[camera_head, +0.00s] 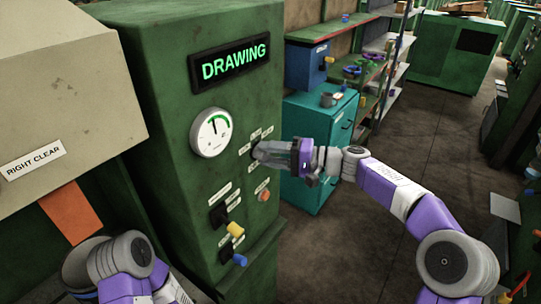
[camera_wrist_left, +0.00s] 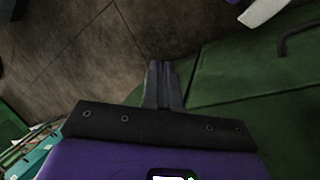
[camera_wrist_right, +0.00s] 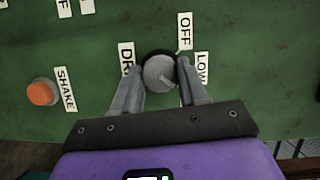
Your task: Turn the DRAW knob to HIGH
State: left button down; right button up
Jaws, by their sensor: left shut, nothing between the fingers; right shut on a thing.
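The round grey DRAW knob (camera_wrist_right: 159,72) sits on the green panel in the right wrist view. Beside it are a partly covered label starting DR (camera_wrist_right: 126,64), an OFF label (camera_wrist_right: 185,31) and a LOW label (camera_wrist_right: 202,68). No HIGH label can be read. A small pale mark shows at the knob's upper right edge, near OFF; I cannot tell its exact setting. My right gripper (camera_wrist_right: 161,67) is shut on the knob, one finger on each side. In the head view my right gripper (camera_head: 259,151) covers the knob. My left gripper (camera_wrist_left: 163,66) is shut and empty, away from the panel.
The green machine (camera_head: 160,80) carries a lit DRAWING display (camera_head: 236,62) and a white dial (camera_head: 210,132). Below are yellow (camera_head: 235,229) and blue (camera_head: 239,260) handles and an orange button (camera_head: 264,195). A teal cabinet (camera_head: 315,125) stands behind my right gripper.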

jog(key=shift+m, duration=0.5)
jog(key=o, duration=1)
jog(key=shift+o, duration=0.2)
jog(key=v, duration=0.7)
jog(key=shift+d+f+y, duration=0.25)
jog(key=shift+d+y, duration=0.05)
jog(key=shift+s, duration=0.1)
